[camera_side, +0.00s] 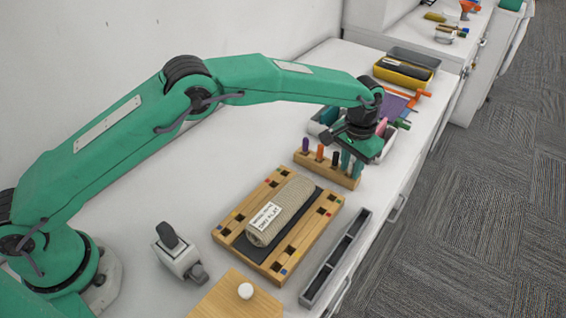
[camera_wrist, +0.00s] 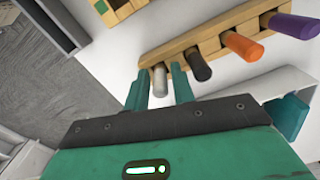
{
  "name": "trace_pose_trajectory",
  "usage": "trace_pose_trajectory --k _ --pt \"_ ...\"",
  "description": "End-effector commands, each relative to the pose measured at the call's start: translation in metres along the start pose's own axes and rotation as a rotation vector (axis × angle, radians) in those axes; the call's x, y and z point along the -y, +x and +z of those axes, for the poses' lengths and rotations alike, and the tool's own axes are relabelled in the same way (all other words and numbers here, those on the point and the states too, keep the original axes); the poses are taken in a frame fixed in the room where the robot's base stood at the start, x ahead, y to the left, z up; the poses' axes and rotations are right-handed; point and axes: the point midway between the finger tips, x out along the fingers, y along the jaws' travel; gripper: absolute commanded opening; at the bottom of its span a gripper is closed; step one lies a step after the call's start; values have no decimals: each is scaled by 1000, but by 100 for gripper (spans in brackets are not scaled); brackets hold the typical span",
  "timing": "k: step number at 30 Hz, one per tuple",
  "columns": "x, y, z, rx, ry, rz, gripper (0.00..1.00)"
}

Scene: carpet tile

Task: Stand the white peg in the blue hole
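The white peg (camera_wrist: 160,82) stands at the end of a wooden rack (camera_wrist: 205,35) in the wrist view. My gripper (camera_wrist: 160,75) has one finger on each side of it, with slight gaps showing. In the side view my gripper (camera_side: 349,160) is down at the right end of the rack and hides the white peg. A wooden board (camera_side: 226,234) with several square holes and coloured marks lies nearer the camera. A small blue mark (camera_side: 284,270) sits beside a hole at its near corner.
Purple (camera_wrist: 292,25), orange (camera_wrist: 243,45) and black (camera_wrist: 199,66) pegs stand in the same rack. A beige roll (camera_side: 283,208) lies on the board's dark middle. A grey channel tray (camera_side: 336,258) runs along the counter edge. A bin stands behind the rack.

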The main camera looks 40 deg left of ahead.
Motion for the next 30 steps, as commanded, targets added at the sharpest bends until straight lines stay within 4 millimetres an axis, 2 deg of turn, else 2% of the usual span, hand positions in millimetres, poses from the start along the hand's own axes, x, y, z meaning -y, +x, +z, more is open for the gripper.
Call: trace_pose_trajectory --k 16,17,20,21,30 --pt "0 3 0 -1 0 0 25" --pt "0 3 0 -1 0 0 23" --pt "0 3 0 -1 0 0 3" --pt "0 3 0 -1 0 0 0" --pt "0 3 0 -1 0 0 0"
